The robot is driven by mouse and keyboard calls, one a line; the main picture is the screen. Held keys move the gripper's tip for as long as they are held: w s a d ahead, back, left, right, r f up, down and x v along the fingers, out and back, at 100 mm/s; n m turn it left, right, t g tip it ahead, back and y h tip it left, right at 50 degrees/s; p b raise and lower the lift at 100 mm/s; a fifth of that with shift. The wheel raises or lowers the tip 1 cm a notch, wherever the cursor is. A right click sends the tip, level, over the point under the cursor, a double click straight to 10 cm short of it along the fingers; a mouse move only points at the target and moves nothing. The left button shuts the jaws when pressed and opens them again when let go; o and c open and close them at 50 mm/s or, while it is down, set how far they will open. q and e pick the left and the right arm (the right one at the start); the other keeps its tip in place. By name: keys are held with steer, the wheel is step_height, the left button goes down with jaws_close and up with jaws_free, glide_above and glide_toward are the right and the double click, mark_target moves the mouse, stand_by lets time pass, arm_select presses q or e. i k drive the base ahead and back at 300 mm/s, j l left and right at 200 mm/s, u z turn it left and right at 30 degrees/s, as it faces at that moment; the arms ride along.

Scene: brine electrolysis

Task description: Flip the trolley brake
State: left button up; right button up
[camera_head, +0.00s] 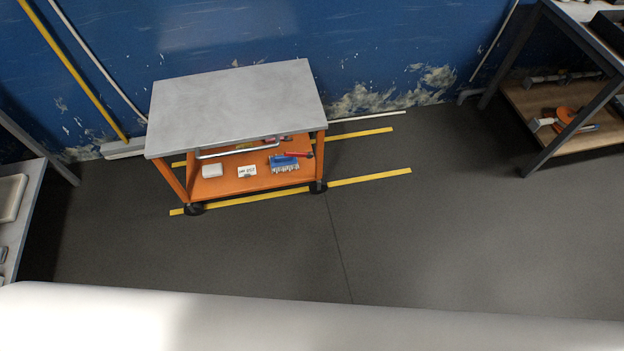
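The trolley (237,103) stands against the blue wall, left of the middle in the head view. It has a bare grey top, orange legs and an orange lower shelf (237,184). A silver handle bar (237,150) runs along its near side. Two dark casters show at the near legs, the left caster (194,209) and the right caster (318,187). The brake is too small to make out, and its position cannot be told. Neither of my grippers is in view.
The lower shelf holds a white box, a label card and a blue rack (285,163). Yellow floor lines (370,177) run beside the trolley. A workbench (560,100) stands at the right, a table (30,215) at the left. The grey floor before the trolley is clear.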

mark_target(309, 155)
steer(key=i+l+u, duration=0.25)
steer(key=i, duration=0.15)
steer(key=i+l+u, duration=0.3)
steer(key=i+j, duration=0.05)
steer(key=i, duration=0.05)
